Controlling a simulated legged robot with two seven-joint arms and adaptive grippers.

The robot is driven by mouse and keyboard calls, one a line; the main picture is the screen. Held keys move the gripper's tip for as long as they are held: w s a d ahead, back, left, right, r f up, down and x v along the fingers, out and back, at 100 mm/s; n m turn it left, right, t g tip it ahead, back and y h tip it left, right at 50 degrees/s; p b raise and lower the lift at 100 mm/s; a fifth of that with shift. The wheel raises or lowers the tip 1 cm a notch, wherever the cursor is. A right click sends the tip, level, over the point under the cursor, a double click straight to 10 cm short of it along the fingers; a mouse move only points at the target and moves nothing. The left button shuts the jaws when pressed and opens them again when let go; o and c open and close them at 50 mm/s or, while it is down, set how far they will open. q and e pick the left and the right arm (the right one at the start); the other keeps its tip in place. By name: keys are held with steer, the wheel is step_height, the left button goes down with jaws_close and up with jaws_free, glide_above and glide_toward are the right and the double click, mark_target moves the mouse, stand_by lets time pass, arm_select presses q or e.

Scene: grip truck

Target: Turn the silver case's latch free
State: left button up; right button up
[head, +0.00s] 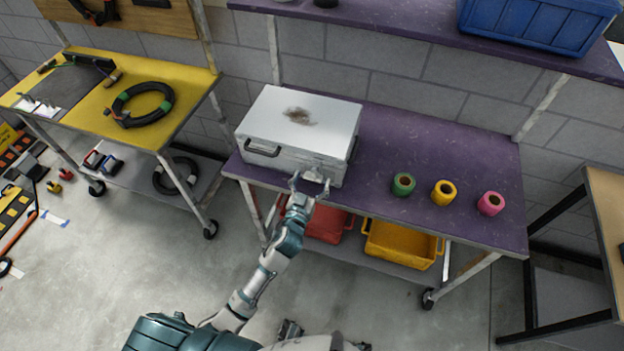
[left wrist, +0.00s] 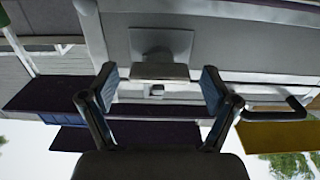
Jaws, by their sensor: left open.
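The silver case (head: 305,118) stands closed on the purple bench, with a brown stain on its lid and a dark handle (head: 262,149) at the left of its front. The latch (head: 315,176) is on the front face, right of the handle. My left gripper (head: 309,187) is open at the case's front, close to the latch. In the left wrist view the latch (left wrist: 158,70) shows as a grey plate between and just beyond the open fingertips (left wrist: 159,84). I cannot tell whether a finger touches it. My right gripper is not in view.
Green (head: 403,184), yellow (head: 444,193) and pink (head: 491,203) rolls stand on the purple bench (head: 430,145) right of the case. Red (head: 325,226) and yellow (head: 402,243) bins sit below. A yellow-topped cart (head: 195,82) stands left. A blue crate (head: 540,22) is on the shelf above.

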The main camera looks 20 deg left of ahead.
arm_select(q)
steer(key=shift+c, duration=0.2)
steer(key=c, duration=1.1)
